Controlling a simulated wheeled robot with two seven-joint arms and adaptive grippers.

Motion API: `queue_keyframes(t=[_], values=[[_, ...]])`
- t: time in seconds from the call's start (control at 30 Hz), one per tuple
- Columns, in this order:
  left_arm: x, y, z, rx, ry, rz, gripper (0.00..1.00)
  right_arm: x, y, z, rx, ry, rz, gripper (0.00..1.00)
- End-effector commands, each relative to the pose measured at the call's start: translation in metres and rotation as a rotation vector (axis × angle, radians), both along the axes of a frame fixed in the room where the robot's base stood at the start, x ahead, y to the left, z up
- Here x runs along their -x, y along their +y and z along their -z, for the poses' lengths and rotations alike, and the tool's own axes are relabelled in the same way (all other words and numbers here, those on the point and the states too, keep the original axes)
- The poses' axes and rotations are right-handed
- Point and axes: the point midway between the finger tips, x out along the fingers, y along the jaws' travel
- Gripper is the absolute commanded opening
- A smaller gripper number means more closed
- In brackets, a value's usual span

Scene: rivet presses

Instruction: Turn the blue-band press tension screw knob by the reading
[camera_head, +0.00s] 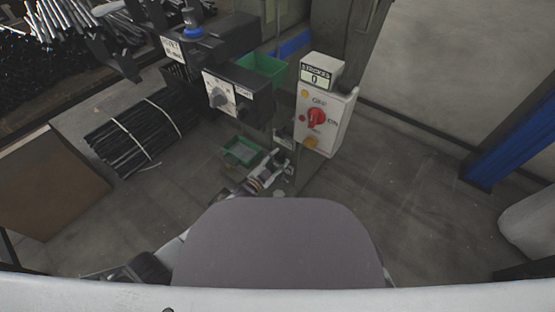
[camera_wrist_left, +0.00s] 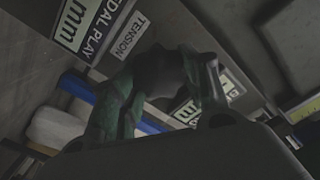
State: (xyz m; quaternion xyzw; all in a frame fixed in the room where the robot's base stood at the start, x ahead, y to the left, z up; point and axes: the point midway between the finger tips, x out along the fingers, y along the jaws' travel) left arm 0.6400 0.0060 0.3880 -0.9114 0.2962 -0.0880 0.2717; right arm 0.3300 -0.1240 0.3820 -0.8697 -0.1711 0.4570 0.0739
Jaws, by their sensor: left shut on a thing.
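In the left wrist view my left gripper (camera_wrist_left: 168,88) is shut on a dark knob (camera_wrist_left: 172,68), close beside a plate marked TENSION (camera_wrist_left: 131,38). Its fingers cover much of the knob, and the picture is dark, so any pointer or scale mark is hard to see. In the head view my left gripper (camera_head: 268,172) is low at the press, below the white switch box (camera_head: 340,115); the knob cannot be made out there. A PEDAL PLAY plate with large "mm" lettering (camera_wrist_left: 80,25) is beside the TENSION plate. A blue strip (camera_wrist_left: 76,86) shows at left. My right gripper is out of view.
The switch box has a red rotary switch (camera_head: 316,117) and a STROKES counter (camera_head: 315,76) reading 0. Bundled black rods (camera_head: 140,135) lie left.

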Motion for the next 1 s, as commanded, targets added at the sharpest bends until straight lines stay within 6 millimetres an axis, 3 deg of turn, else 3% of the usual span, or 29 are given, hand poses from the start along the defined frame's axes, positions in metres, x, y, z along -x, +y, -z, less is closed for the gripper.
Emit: queue_keyframes(t=[1.0], values=[[0.002, -0.002, 0.004, -0.729, -0.531, 0.0, 0.23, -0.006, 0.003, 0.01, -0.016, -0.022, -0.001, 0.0]])
